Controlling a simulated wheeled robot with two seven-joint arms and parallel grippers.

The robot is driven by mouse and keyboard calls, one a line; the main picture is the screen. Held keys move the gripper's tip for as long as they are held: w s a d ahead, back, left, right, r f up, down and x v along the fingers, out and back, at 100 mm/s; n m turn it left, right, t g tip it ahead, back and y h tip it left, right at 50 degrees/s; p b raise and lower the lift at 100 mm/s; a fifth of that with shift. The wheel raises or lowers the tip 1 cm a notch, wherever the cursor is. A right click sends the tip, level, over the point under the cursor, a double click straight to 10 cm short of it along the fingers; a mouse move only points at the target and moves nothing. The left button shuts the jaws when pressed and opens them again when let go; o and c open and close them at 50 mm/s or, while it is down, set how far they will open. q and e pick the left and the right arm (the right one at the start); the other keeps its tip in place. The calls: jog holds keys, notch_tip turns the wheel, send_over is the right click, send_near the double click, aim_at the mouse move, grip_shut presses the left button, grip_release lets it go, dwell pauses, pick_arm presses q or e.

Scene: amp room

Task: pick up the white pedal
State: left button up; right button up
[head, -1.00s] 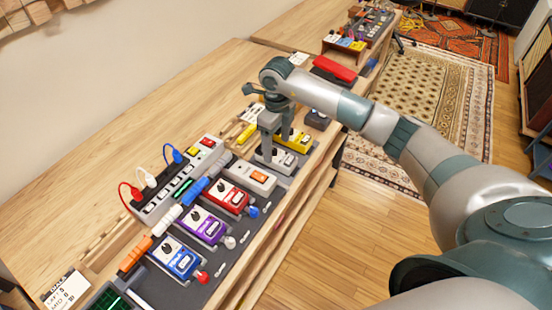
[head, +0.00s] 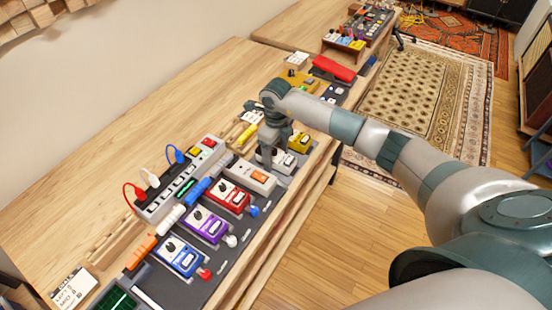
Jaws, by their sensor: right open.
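The white pedal (head: 289,161) sits on the dark pedal mat, between the red pedal's row and a yellow pedal (head: 300,141). My right gripper (head: 271,158) points down over the white pedal, its fingers at about the pedal's height. The gripper is open, and it hides part of the pedal's left side. I cannot tell whether the fingers touch the pedal. My left gripper is not in view.
A pale box with an orange button (head: 250,177), a red pedal (head: 227,197), a purple pedal (head: 205,226) and a blue pedal (head: 179,257) line the mat. A power strip (head: 180,183) with plugs stands behind them. Bare wood (head: 130,150) lies toward the wall.

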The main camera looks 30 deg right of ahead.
aim_at(277, 151)
jog(key=c, duration=1.5)
jog(key=shift+r, duration=0.1)
